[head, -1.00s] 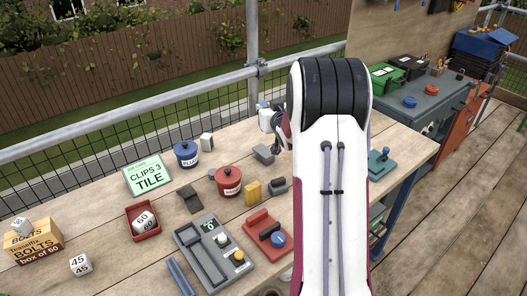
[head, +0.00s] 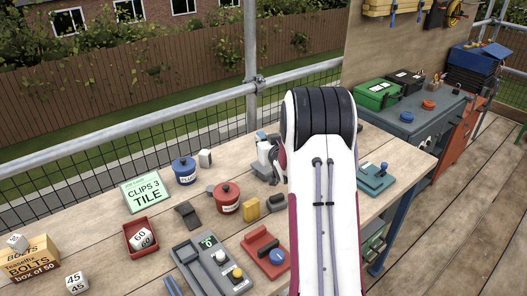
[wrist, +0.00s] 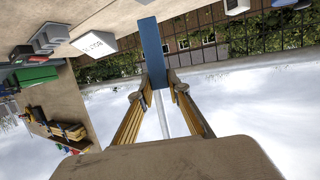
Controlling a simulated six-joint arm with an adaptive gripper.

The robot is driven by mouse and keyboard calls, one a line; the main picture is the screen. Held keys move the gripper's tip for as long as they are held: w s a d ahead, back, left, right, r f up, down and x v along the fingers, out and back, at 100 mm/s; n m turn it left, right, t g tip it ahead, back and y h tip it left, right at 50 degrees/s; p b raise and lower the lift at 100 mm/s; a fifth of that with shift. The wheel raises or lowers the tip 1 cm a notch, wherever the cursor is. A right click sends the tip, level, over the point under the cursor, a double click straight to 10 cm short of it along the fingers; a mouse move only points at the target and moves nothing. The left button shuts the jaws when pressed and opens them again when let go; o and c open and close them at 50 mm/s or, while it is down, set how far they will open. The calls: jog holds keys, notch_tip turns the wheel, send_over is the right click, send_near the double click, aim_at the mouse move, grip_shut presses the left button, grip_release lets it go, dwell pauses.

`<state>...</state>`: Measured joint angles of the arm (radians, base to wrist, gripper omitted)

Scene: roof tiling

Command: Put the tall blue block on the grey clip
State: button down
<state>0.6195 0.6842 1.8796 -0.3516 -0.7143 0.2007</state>
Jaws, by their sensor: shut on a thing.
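In the wrist view the tall blue block (wrist: 152,52) is a long flat bar standing out beyond my fingertips. My gripper (wrist: 159,86) is shut on its near end, with a yellow-ribbed finger on each side. The block is clear of any surface in that view. In the head view my arm hides most of the gripper, and I cannot make out the block there for certain. Several grey pieces lie on the wooden bench: a dark angled one (head: 187,214) and another dark one (head: 275,203) by a yellow block. I cannot tell which is the grey clip.
The bench also holds a red pot (head: 227,200), a blue pot (head: 185,171), a red tray (head: 141,238), a grey control tray (head: 209,264), a red fixture (head: 266,252) and a green sign (head: 148,195). A scaffold rail (head: 160,137) runs behind. Bare wood shows between them.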

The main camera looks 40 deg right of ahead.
jog(key=shift+f, duration=0.3)
jog(key=shift+f, duration=1.85)
jog(key=shift+f, duration=0.15)
jog(key=c, duration=1.9)
grip_release()
jog(key=v, duration=1.2)
